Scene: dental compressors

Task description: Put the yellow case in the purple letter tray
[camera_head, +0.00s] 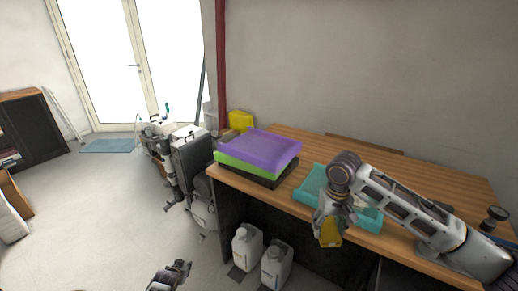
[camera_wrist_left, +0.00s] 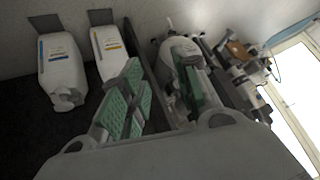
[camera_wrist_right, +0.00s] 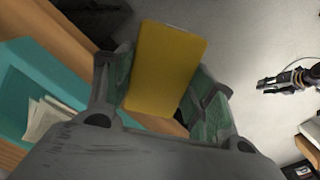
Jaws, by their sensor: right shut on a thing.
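The yellow case (camera_head: 330,232) is held in my right gripper (camera_head: 328,212), at the front edge of the table beside the teal tray. In the right wrist view the yellow case (camera_wrist_right: 165,68) stands between both fingers of the gripper (camera_wrist_right: 160,85), which are shut on it. The purple letter tray (camera_head: 262,148) lies on top of a green tray and a black tray at the table's left end. My left gripper (camera_head: 172,275) is low over the floor, away from the table. In the left wrist view its fingers (camera_wrist_left: 160,95) are apart with nothing between them.
A teal tray (camera_head: 312,188) with papers sits on the wooden table (camera_head: 440,178), left of my right arm. Another yellow object (camera_head: 241,121) stands behind the purple tray. A black round item (camera_head: 495,217) is at the right.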

